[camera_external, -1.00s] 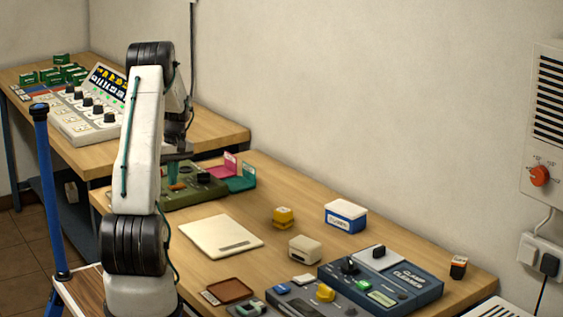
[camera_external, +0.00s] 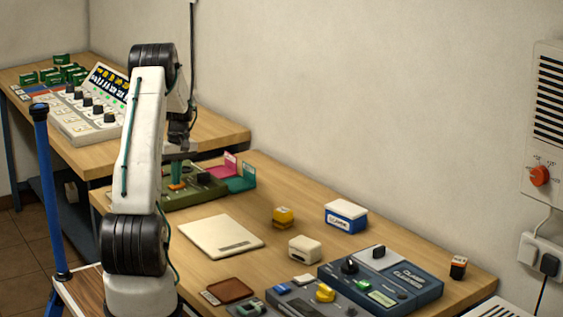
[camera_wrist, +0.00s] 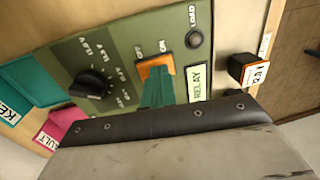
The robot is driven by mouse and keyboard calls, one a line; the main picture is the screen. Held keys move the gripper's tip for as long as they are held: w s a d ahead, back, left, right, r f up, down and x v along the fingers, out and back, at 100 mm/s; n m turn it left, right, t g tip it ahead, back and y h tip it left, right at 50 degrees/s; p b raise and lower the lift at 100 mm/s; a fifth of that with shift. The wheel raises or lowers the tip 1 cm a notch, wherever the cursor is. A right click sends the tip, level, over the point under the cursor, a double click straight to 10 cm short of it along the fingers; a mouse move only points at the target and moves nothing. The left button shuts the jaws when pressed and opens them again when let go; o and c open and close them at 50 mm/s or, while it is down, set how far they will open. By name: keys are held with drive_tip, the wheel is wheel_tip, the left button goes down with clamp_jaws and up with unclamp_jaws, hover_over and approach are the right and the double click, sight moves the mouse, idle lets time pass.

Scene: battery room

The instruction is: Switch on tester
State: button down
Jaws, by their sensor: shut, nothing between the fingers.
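The tester is a green box (camera_external: 205,190) on the near bench, partly hidden behind my arm. In the wrist view its green face (camera_wrist: 118,45) shows a black knob (camera_wrist: 92,82), a round LOAD button (camera_wrist: 194,38) and a RELAY label (camera_wrist: 197,83). An orange-framed switch with a teal lever (camera_wrist: 157,90) sits under the OFF and ON marks. I cannot tell which mark it is set to. A dark bar and pale casing of mine cover the bottom of the wrist view.
Teal (camera_external: 242,184) and pink (camera_external: 229,163) trays stand beside the tester. A black block with an orange rim (camera_wrist: 250,70) is at its other side. A pale board (camera_external: 220,236), blue-white box (camera_external: 345,217) and blue device (camera_external: 405,292) lie on the bench.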

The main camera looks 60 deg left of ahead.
sight(172, 186)
drive_tip(key=shift+r, duration=0.1)
wheel_tip(172, 186, up, 14)
drive_tip(key=s, duration=0.1)
drive_tip(key=shift+s, duration=0.3)
idle(0.3)
idle(0.4)
